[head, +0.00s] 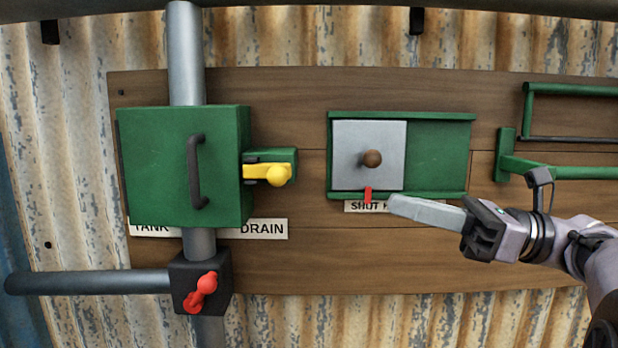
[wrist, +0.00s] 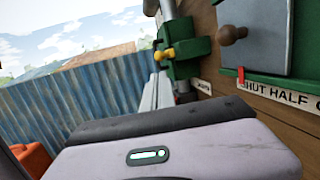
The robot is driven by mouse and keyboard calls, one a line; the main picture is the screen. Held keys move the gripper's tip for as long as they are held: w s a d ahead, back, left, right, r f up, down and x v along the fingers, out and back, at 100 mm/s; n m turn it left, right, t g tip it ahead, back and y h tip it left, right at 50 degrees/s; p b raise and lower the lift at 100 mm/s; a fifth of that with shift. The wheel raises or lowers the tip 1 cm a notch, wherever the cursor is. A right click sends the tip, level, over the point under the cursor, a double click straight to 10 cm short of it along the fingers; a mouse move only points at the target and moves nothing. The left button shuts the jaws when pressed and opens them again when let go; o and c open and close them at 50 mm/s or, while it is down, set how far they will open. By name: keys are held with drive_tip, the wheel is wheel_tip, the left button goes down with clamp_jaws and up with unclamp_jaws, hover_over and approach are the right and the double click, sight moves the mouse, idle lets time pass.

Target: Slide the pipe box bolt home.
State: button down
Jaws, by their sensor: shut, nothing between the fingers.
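The pipe box (head: 165,165) is a green box around the vertical grey pipe at the left, with a dark handle on its closed-looking door. Its bolt (head: 279,174) is yellow with a round knob and sits in a small green housing on the box's right side. The bolt also shows small in the wrist view (wrist: 165,54). I cannot tell how far the bolt reaches into the box. My gripper (head: 392,204) is shut and empty, to the right of and slightly below the bolt, clearly apart from it. Its fingers point left, just below the shutter frame.
A grey shutter (head: 350,150) with a brown knob (head: 371,158) and red pointer (head: 368,194) lies between my gripper and the box. A red valve handle (head: 201,292) is below the box. Green rails (head: 570,172) stand at the right.

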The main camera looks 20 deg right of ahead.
sight(288, 177)
drive_tip(key=p+x, duration=0.6)
drive_tip(key=x, duration=0.7)
drive_tip(key=shift+w+a+r, duration=0.15)
drive_tip(key=shift+a, duration=0.15)
drive_tip(key=shift+w+a, duration=0.1)
